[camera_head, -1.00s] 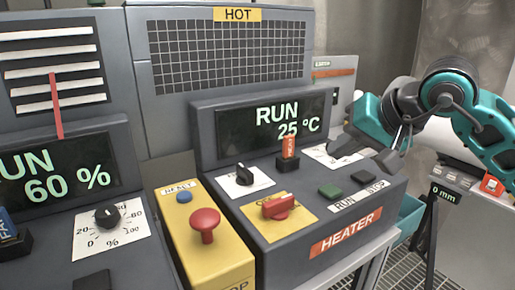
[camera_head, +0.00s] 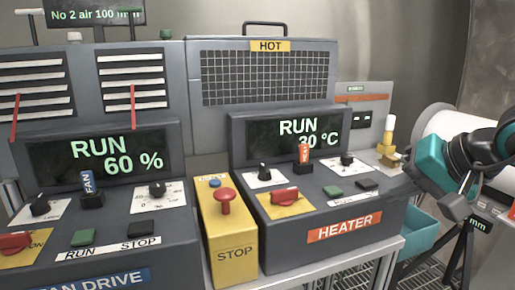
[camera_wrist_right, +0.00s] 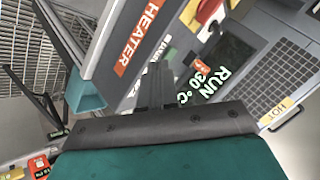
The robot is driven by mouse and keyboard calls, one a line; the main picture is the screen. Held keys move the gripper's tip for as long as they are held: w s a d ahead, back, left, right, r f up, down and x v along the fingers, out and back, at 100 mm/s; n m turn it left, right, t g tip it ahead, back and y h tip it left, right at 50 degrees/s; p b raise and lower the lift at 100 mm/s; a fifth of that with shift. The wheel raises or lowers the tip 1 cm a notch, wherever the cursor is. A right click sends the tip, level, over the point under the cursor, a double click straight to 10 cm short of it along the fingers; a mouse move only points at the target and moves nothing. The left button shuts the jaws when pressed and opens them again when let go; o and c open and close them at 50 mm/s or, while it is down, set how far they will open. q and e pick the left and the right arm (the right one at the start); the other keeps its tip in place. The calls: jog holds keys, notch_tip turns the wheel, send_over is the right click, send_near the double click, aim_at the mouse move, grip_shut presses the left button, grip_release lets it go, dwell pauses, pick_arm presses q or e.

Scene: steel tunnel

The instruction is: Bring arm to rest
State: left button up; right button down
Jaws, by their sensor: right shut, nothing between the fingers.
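My right arm (camera_head: 480,165) is teal and black and comes in from the right in the head view. My right gripper (camera_head: 455,205) is shut and empty, in the air beside the right end of the heater unit (camera_head: 345,225). In the right wrist view the dark fingers (camera_wrist_right: 155,85) are together, with the heater's front panel and display (camera_wrist_right: 205,75) beyond them. The heater display reads RUN and 30 °C in the head view. My left gripper is not in view.
The fan drive unit (camera_head: 105,245) reads RUN 60 %. A yellow stop box (camera_head: 235,254) with a red button stands between the units. A teal bin (camera_head: 421,232) hangs at the right below the bench. A white cylinder (camera_head: 440,120) lies behind my right arm.

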jog(key=s+a+f+m+g+y, duration=0.1)
jog(key=s+a+f+m+y, duration=0.15)
jog(key=a+m+y, duration=0.5)
jog(key=s+a+f+m+g+y, duration=0.1)
jog(key=s+a+f+m+y, duration=0.15)
jog(key=a+m+y, duration=0.55)
jog(key=w+d+f+m+t+h, duration=0.1)
jog(key=d+f+m+t+h, duration=0.45)
jog(key=m, duration=0.95)
jog(key=w+d+f+m+t+h, duration=0.15)
jog(key=f+m+t+h, duration=0.55)
jog(key=m, duration=0.9)
jog(key=s+d+f+m+g+h, duration=0.1)
jog(key=s+f+m+g+h, duration=0.1)
jog(key=s+f+m, duration=0.2)
jog(key=s+d+f+m+g+h, duration=0.1)
jog(key=s+f+m+g+h, duration=0.1)
jog(key=s+f+m, duration=0.3)
jog(key=s+d+f+m+g+h, duration=0.1)
jog(key=s+f+m+g+h, duration=0.1)
jog(key=f+m, duration=0.7)
notch_tip(320, 180, down, 5)
jog(key=s+g, duration=0.1)
jog(key=s, duration=0.1)
jog(key=shift+s+g, duration=0.35)
jog(key=shift+s, duration=0.05)
